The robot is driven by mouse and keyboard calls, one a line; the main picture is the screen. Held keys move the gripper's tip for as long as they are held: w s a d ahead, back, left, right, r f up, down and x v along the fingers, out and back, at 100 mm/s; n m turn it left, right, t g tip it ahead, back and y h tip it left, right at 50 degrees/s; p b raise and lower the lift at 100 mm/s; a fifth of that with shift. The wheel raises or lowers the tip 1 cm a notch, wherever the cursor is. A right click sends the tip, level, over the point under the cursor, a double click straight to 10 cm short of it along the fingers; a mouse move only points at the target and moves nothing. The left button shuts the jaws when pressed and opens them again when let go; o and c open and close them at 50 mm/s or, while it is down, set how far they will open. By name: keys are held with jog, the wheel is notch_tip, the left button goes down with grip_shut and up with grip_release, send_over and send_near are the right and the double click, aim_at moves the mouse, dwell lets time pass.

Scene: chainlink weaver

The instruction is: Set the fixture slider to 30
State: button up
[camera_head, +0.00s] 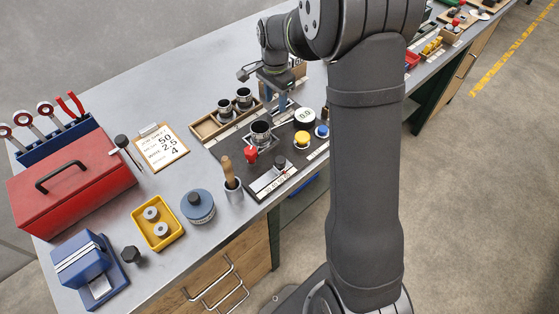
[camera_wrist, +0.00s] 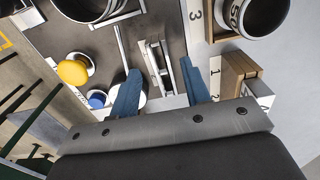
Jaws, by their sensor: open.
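A dark fixture panel (camera_head: 235,150) lies on the bench. A numbered scale strip (camera_head: 272,187) runs along its near end, beside a pale grey plate; the small numbers and any slider setting are too small to read. My gripper (camera_head: 281,103) is over the far part of the panel, away from that scale. In the wrist view my gripper (camera_wrist: 162,88) is open, with its two blue fingers apart. Thin metal rails (camera_wrist: 157,60) show between and beyond the fingers. I cannot tell whether they touch a finger, or whether they belong to the slider.
A wooden tray (camera_head: 207,128) with cups stands behind. A wood-handled tool stands in a cup (camera_head: 234,194) nearby.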

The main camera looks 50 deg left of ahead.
jog(key=shift+o, duration=0.7)
jog(key=shift+s+r, duration=0.1)
jog(key=shift+r, duration=0.05)
jog(key=s+d+r+n, duration=0.4)
jog(key=s+d+r, duration=0.15)
jog(key=r, duration=0.25)
jog(key=n, duration=0.5)
send_near(280, 160)
notch_tip(280, 160, down, 9)
